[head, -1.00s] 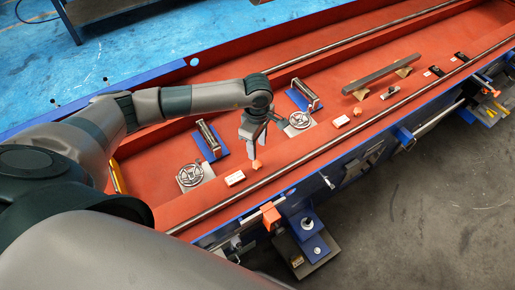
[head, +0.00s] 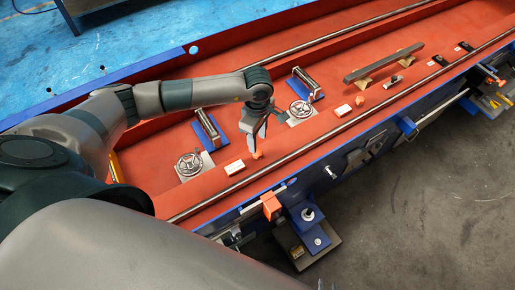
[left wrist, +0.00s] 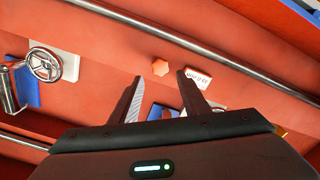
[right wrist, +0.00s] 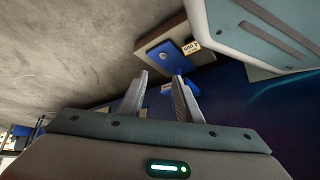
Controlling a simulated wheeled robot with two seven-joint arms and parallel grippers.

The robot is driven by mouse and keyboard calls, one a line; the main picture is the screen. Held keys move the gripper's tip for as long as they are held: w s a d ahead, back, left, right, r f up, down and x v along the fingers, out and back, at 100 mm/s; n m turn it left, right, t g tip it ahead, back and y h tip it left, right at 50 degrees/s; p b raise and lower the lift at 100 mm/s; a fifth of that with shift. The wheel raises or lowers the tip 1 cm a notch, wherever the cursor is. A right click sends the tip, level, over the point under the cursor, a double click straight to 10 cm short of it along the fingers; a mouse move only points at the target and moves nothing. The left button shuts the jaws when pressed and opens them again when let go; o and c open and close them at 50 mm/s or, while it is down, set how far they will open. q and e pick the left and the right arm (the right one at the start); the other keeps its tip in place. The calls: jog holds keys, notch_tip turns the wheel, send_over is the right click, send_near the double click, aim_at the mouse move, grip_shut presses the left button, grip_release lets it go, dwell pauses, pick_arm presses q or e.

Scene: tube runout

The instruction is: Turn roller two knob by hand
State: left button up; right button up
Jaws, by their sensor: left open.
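An orange hexagonal knob (head: 257,154) stands on the red bed, next to a white label (head: 234,167). My left gripper (head: 257,146) is open and points down at this knob. In the left wrist view the knob (left wrist: 160,67) lies just beyond and between the tips of my left gripper (left wrist: 159,76). Nothing is held, and contact with the knob cannot be told. The label (left wrist: 198,78) beside it is too small to read surely. A second orange knob (head: 360,100) stands further right by another label (head: 343,110). My right gripper (right wrist: 161,75) is open and empty, hidden in the head view.
Handwheels on plates stand left (head: 190,165) and right (head: 302,110) of my left gripper, with rollers on blue mounts (head: 210,130) behind. A long metal rod (head: 330,135) runs along the near side. A blue block (right wrist: 165,55) is ahead of my right gripper.

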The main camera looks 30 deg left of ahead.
aim_at(257, 153)
pick_arm(q)
jog(key=shift+f, duration=0.6)
jog(key=shift+f+b, duration=0.65)
jog(key=shift+f, duration=0.25)
jog(key=shift+f+b, duration=1)
jog(key=shift+f, duration=1)
jog(key=shift+r, duration=0.25)
pick_arm(e)
jog(key=d+f, duration=0.1)
jog(key=s+g, duration=0.1)
jog(key=d+f+g, duration=0.1)
jog(key=shift+s+d+f+h, duration=0.25)
jog(key=shift+d+f+h, duration=0.05)
jog(key=shift+f+h, duration=0.1)
pick_arm(q)
jog(key=shift+f, duration=0.1)
jog(key=c, duration=0.8)
